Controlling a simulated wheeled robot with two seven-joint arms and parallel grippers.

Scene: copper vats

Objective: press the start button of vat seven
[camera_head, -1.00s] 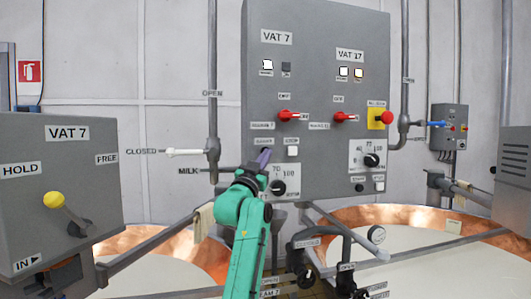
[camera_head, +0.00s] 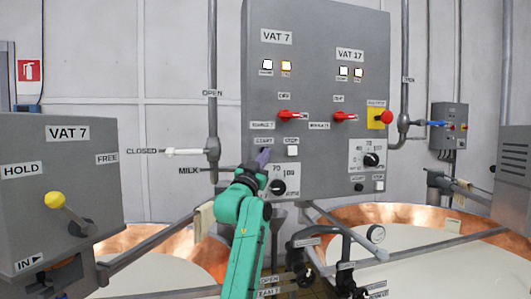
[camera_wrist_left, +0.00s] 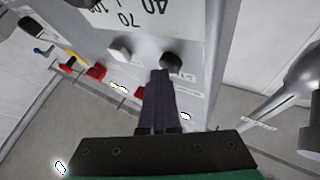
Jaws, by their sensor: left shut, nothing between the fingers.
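The grey control panel (camera_head: 318,100) has a VAT 7 column on its left, with a START label (camera_head: 264,141) and a STOP label beside it. The white stop button (camera_head: 292,151) shows under its label. My left gripper (camera_head: 264,156) is shut and empty, its dark fingertips over the spot under START, hiding the start button in the head view. In the left wrist view the black start button (camera_wrist_left: 171,62) shows right at the fingertips (camera_wrist_left: 161,73); whether they touch cannot be told. Both VAT 7 lamps (camera_head: 286,65) are lit, the right one yellowish. My right gripper is not in view.
Below START is the VAT 7 dial (camera_head: 278,187). Red switches (camera_head: 289,115) and a red emergency knob (camera_head: 386,118) sit higher up. The VAT 17 controls are to the right. A grey box with a yellow-knobbed lever (camera_head: 54,200) stands at left. Copper vats (camera_head: 195,255) lie below.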

